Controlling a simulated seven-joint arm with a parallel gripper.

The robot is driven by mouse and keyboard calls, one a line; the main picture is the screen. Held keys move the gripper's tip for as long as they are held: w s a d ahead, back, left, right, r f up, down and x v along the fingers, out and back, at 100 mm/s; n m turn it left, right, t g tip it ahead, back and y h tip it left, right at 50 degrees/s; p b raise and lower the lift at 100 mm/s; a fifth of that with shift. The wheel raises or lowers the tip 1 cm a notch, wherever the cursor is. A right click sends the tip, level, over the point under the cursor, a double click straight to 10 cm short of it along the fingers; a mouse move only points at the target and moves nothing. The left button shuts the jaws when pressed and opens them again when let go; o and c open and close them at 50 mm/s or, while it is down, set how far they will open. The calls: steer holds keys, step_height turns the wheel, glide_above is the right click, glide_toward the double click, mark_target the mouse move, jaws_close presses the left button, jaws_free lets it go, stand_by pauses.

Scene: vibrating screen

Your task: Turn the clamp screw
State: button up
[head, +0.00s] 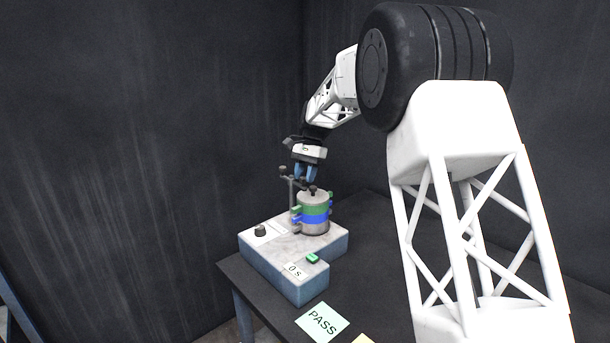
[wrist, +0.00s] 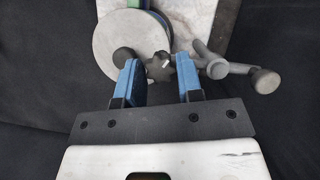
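The clamp screw shows in the wrist view as a dark star-shaped knob (wrist: 160,66) with a small white mark. My gripper (wrist: 160,75) is open, with one blue finger on each side of the knob and a visible gap to the right finger. In the head view my gripper (head: 305,173) points down just above the clamp, where the knob is small and partly hidden. The sieve stack (head: 314,213), with green and blue bands, stands below on the shaker base (head: 322,257).
Grey clamp rods with round ends (wrist: 263,80) lie close to my right finger. The base carries a black dial (head: 260,230), a green button (head: 312,258) and a "0 s" label (head: 294,270). A green PASS card (head: 322,321) lies on the dark table (head: 376,240).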

steer(key=shift+c, duration=0.4)
steer(key=shift+n, duration=0.3)
steer(key=shift+a+n+g+h, duration=0.15)
steer(key=shift+n+h, duration=0.4)
steer(key=shift+n, duration=0.8)
steer(key=shift+d+n+g+h, duration=0.15)
steer(key=shift+n+h, duration=0.4)
steer(key=shift+n, duration=0.8)
steer(key=shift+a, duration=0.1)
steer(key=o, duration=0.9)
steer(key=shift+r, duration=0.15)
